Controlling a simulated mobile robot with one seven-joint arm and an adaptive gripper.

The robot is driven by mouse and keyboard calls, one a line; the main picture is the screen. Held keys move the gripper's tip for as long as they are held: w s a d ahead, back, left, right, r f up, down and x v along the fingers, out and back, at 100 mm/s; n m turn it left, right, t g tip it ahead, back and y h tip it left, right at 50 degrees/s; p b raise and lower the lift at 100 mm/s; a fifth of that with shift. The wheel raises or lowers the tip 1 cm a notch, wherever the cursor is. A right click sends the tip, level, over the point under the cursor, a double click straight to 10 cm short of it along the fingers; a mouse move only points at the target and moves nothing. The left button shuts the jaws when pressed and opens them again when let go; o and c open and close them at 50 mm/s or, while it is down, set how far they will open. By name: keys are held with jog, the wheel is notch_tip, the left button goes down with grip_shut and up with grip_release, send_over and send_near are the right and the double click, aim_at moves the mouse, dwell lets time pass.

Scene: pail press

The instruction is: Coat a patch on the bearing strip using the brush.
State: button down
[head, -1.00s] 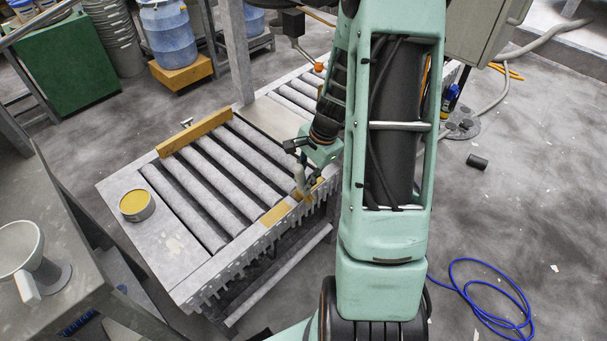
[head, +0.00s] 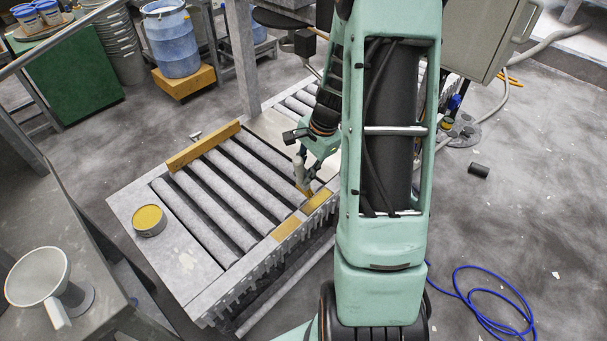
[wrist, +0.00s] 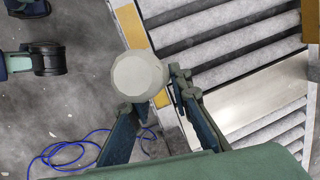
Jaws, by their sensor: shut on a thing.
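My gripper (head: 304,178) is shut on the brush (head: 299,172), just behind the conveyor's near side rail. The brush looks nearly upright, pale handle up and yellowish tip down. In the wrist view its round pale handle end (wrist: 138,75) shows between my gripper's fingers (wrist: 152,98) and hides the bristles. The bearing strip on the near rail shows two ochre patches, a left one (head: 286,229) and a right one (head: 318,202). The brush tip is close behind the right patch; I cannot tell whether it touches anything. An open tin of yellow paste (head: 149,217) stands on the conveyor's left end plate.
Grey rollers (head: 228,194) lie left of my gripper, with a wooden bar (head: 203,147) across their far ends. A grey bench with a funnel (head: 39,276) is at lower left. A blue hose (head: 490,300) lies on the floor at right.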

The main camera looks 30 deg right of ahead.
jog(key=shift+r+p, duration=0.75)
jog(key=shift+r, duration=0.55)
